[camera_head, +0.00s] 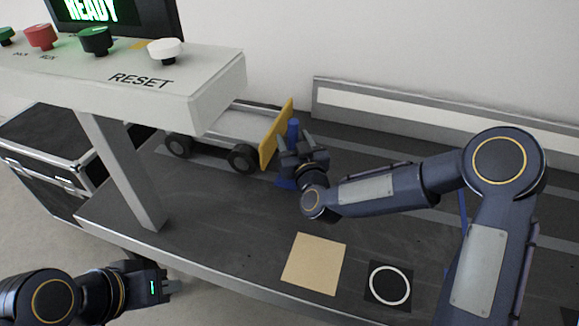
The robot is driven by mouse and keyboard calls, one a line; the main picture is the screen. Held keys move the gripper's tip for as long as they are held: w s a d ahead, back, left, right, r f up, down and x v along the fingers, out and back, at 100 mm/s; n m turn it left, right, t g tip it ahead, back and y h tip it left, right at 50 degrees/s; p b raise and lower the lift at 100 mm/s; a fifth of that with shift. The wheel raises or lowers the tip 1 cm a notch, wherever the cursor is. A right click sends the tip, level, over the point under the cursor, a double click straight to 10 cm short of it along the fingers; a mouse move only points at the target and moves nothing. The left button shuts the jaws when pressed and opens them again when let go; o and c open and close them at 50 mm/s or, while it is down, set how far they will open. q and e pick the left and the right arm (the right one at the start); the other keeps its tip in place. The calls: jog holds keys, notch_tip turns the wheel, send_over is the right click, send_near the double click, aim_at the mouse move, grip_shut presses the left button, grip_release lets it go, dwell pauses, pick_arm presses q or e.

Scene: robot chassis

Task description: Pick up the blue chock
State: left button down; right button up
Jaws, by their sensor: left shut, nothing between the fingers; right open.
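The blue chock (293,130) stands on the dark table beside the yellow end plate of a small wheeled chassis. Part of it shows above my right gripper and part below, and the gripper hides its middle. My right gripper (286,152) is open at the chock, with its fingers pointing up and left in the picture. I cannot tell whether the fingers touch it. My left gripper (175,286) is shut and empty, low at the left, in front of the table edge.
The chassis (235,125) with black wheels and a yellow plate (276,134) stands behind. A button panel (120,75) on a post (122,170) blocks the left. A tan square (314,263) and a dark square with a white ring (390,285) lie on the table (220,225). A rail runs behind.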

jog(key=shift+w+a, duration=0.2)
jog(key=shift+w, duration=0.45)
grip_shut()
jog(key=shift+r, duration=0.1)
jog(key=shift+r, duration=0.1)
